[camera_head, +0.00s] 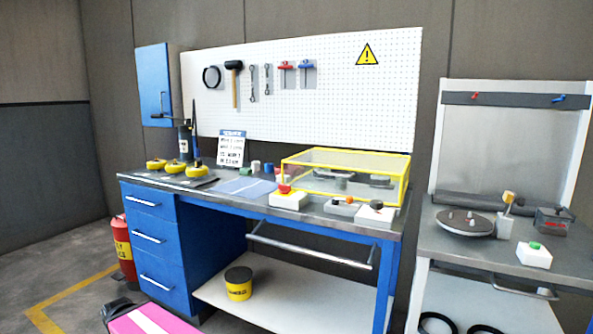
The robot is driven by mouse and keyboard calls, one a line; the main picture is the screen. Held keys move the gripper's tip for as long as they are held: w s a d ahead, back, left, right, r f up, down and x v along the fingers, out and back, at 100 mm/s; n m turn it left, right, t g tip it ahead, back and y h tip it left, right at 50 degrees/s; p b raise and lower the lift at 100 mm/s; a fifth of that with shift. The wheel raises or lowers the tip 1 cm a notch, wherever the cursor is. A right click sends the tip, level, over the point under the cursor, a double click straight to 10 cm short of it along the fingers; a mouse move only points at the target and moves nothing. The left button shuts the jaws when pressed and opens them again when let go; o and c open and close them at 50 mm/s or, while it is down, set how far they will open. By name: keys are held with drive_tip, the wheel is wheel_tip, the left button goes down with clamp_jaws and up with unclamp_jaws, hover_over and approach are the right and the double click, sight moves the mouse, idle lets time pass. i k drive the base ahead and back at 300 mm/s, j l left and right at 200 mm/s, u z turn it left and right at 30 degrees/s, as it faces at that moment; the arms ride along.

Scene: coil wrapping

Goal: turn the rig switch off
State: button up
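No switch carries a label that I can read, so I cannot tell for certain which is the rig switch. On the right bench, a white block with a tilted orange-tipped lever (508,203) stands beside a round plate with pegs (464,223). In front of it is a white box with a green button (534,255). On the blue bench's front edge are a white box with a red button (287,198), a low grey-white box with small dark parts (342,207) and a white box with a dark knob (376,211).
A yellow-edged clear case (346,177) stands behind the boxes on the blue bench. Yellow-topped discs (173,167) and a sign (231,149) are to its left. A dark grey box (553,220) sits on the right bench. A red extinguisher (123,250) stands on the floor.

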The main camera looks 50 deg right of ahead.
sight(284, 188)
drive_tip(key=k+j+z, duration=0.15)
drive_tip(key=z, duration=1.35)
